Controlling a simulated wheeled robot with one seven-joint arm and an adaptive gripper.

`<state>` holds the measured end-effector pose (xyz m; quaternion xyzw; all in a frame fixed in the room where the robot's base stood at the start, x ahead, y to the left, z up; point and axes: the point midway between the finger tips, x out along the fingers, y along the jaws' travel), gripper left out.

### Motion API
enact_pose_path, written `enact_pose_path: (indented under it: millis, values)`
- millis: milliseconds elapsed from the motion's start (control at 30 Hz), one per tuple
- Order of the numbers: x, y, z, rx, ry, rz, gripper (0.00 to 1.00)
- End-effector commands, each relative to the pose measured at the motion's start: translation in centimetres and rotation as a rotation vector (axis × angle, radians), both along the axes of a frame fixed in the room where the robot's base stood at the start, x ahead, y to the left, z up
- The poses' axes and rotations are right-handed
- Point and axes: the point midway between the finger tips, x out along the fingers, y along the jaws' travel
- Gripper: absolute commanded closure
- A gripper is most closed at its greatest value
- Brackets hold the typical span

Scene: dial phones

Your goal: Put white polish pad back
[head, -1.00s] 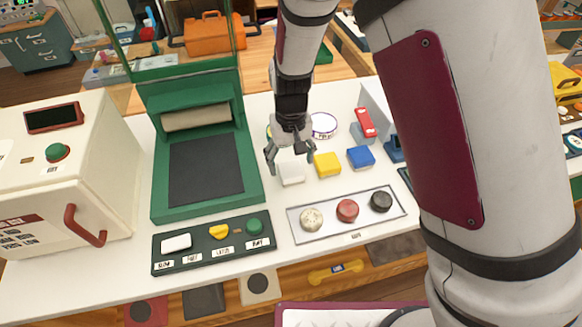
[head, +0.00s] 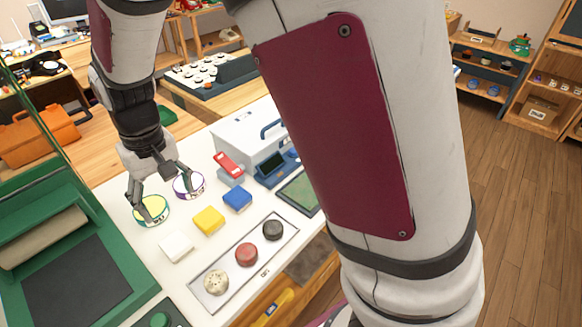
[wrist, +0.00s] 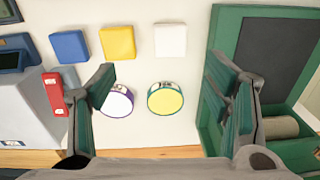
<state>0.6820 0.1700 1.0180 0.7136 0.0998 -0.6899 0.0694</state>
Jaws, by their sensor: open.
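A white square block (head: 175,247) lies flat on the white worktop, beside a yellow block (head: 208,220) and a blue block (head: 237,200). It also shows in the wrist view (wrist: 170,40), clear of the fingers. I cannot tell whether this block or the cream round piece (head: 216,282) in the grey tray is the white polish pad. My gripper (head: 163,188) is open and empty above the worktop, over the yellow-topped tin (head: 151,209) and the white-topped tin (head: 188,185). In the wrist view both tins lie near or between the spread fingers (wrist: 162,88).
The grey tray (head: 205,272) also holds a red round piece (head: 246,254) and a black one (head: 273,230). A green press-like machine (head: 125,285) stands left. A red stapler-like item (head: 229,164) and a blue device (head: 277,165) stand right of the tins.

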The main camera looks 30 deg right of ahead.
Motion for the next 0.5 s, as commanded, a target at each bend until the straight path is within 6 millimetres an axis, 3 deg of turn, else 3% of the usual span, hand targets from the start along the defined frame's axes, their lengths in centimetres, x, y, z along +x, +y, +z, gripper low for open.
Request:
enact_pose_path:
  millis: [33, 200, 500]
  values:
    - [-0.6, -1.4, 2.1, 0.021, -0.02, -0.02, 0.29]
    - [-3.9, -5.7, 7.4, 0.066, -0.077, -0.068, 0.29]
    - [-11.6, -12.3, 13.3, 0.079, -0.205, -0.145, 0.29]
